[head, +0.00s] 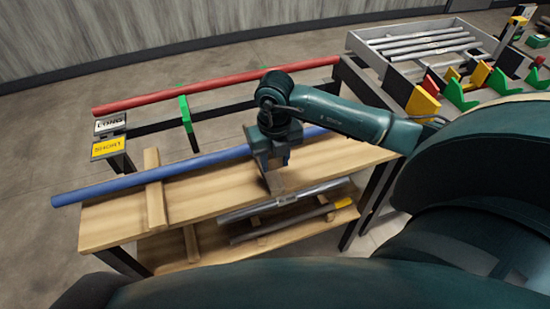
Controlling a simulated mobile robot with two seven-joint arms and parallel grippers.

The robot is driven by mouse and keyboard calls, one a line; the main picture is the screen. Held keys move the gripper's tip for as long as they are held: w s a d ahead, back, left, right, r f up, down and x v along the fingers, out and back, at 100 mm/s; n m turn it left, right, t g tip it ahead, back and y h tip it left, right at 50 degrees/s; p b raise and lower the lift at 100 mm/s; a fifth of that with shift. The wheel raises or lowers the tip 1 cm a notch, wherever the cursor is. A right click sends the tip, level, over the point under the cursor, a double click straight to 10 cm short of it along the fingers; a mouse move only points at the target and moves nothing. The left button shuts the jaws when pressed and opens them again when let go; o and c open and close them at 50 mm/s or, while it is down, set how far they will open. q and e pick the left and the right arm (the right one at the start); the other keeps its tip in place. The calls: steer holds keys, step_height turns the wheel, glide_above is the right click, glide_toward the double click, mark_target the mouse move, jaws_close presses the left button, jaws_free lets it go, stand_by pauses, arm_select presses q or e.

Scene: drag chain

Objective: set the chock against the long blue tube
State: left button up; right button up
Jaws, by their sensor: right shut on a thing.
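The long blue tube (130,185) lies across the wooden bench, over a wooden crosspiece, with its left end past the bench edge. My right gripper (271,166) points down over the bench, right at the tube, and hides part of it. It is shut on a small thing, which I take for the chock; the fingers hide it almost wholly. I cannot tell whether that thing touches the tube or the bench top. The tube shows again just right of the gripper. My left gripper is not in view.
A red tube (210,86) lies on a black rack behind, with a green upright (185,114) and LONG and SHORT signs (108,146) at its left. Grey tubes (285,198) lie on the lower level in front. A grey tray (365,46) and coloured blocks stand at the right.

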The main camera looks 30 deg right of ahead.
mark_target(273, 166)
steer(key=shift+w+f+b, duration=0.25)
steer(key=shift+f+b, duration=0.65)
steer(key=shift+f, duration=0.25)
steer(key=shift+w+d+f+b, duration=0.1)
steer(key=shift+w+f+b, duration=0.15)
steer(key=shift+f+b, duration=0.45)
steer(key=shift+w+d+f+b, duration=0.1)
steer(key=shift+w+f+b, duration=0.4)
steer(key=shift+b, duration=0.05)
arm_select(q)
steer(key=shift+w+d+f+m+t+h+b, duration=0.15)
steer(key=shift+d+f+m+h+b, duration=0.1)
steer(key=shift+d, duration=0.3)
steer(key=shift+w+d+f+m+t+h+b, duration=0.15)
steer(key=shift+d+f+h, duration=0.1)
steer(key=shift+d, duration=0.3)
arm_select(e)
steer(key=shift+w+d+f, duration=0.1)
steer(key=shift+w+f, duration=0.1)
steer(key=shift+w, duration=0.15)
steer(key=o, duration=1)
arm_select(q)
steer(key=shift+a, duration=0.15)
arm_select(e)
steer(key=shift+o, duration=0.2)
